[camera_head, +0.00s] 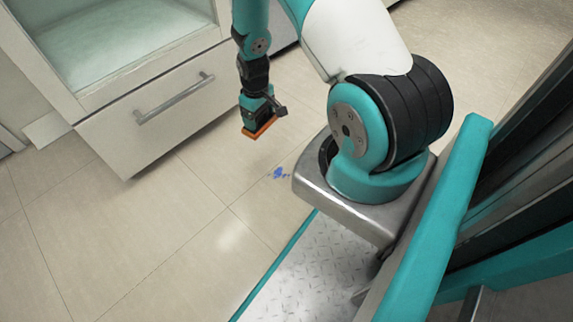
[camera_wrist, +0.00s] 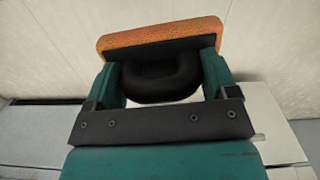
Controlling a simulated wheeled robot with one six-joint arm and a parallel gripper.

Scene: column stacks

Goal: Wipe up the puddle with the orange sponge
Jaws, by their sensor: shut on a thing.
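The orange sponge (camera_head: 259,128) is in my gripper (camera_head: 257,112) in the head view, held above the floor in front of the drawer. In the wrist view the sponge (camera_wrist: 160,37) spans the top of the picture. It has a black backing and a dark rounded handle (camera_wrist: 160,78), and my gripper (camera_wrist: 162,85) is shut on it. A small blue puddle (camera_head: 280,173), broken into a few blots, lies on the tiled floor in the head view. It is below and to the right of the sponge, apart from it. The puddle is not seen in the wrist view.
A white cabinet with an open shelf (camera_head: 110,45) and a drawer with a metal handle (camera_head: 175,100) stands at the upper left. The beige tiled floor (camera_head: 150,230) is clear at the lower left. My own base is close to the puddle's right.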

